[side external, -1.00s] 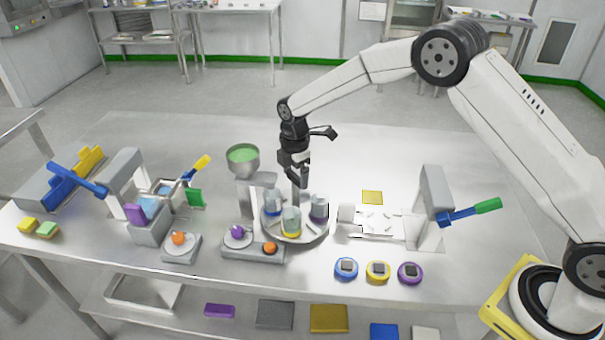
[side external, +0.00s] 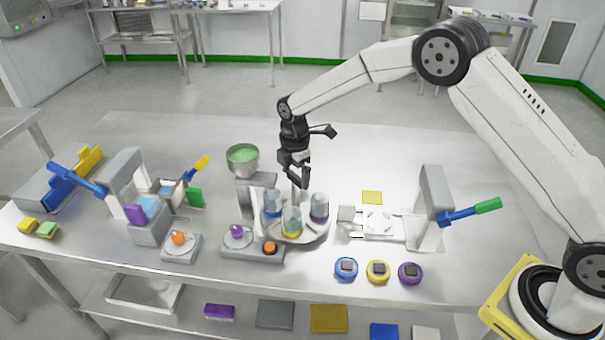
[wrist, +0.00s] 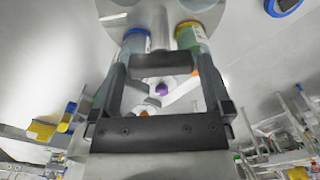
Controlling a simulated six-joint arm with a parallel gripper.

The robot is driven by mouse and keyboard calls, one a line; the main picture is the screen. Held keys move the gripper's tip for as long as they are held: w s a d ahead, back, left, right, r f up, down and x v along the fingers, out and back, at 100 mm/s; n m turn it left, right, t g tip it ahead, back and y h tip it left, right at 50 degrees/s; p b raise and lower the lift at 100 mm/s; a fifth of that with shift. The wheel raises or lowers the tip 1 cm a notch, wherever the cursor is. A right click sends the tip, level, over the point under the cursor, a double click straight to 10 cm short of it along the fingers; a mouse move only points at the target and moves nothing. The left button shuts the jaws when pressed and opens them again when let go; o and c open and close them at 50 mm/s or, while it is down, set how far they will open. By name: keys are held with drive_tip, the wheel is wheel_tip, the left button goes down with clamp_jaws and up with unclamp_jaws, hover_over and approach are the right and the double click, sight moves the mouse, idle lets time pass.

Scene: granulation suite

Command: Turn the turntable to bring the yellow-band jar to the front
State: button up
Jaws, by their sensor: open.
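The round grey turntable (side external: 314,234) stands near the middle of the bench in the side view. The yellow-band jar (side external: 292,221) is on its near side, towards the camera. The blue-band jar (side external: 271,206) is behind it on the left, and the purple-band jar (side external: 319,207) is on the right. My gripper (side external: 299,183) is open above the turntable's far side, by its upright post. Contact with the post cannot be told. In the wrist view, the blue-band jar (wrist: 136,40) and yellow-band jar (wrist: 190,36) show beyond my spread fingers.
A hopper with green contents (side external: 243,158) stands close on the left of the turntable. A white fixture (side external: 381,222) and a grey post with a green-tipped lever (side external: 438,205) are to the right. Blue, yellow and purple round buttons (side external: 378,271) line the front edge.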

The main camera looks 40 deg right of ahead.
drive_tip(key=shift+r, duration=3.9)
drive_tip(key=shift+s+d+r, duration=0.1)
drive_tip(key=shift+s+d, duration=0.05)
drive_tip(key=shift+s, duration=0.05)
drive_tip(key=s+d+m+t, duration=0.1)
drive_tip(key=s+d+m, duration=0.2)
drive_tip(key=s+m, duration=0.6)
drive_tip(key=s+d+f+m+t, duration=0.1)
drive_tip(key=s+d+m, duration=0.3)
drive_tip(key=s+m, duration=0.5)
drive_tip(key=s, duration=0.8)
drive_tip(key=shift+s+f+t, duration=0.15)
drive_tip(key=shift+s+t, duration=0.15)
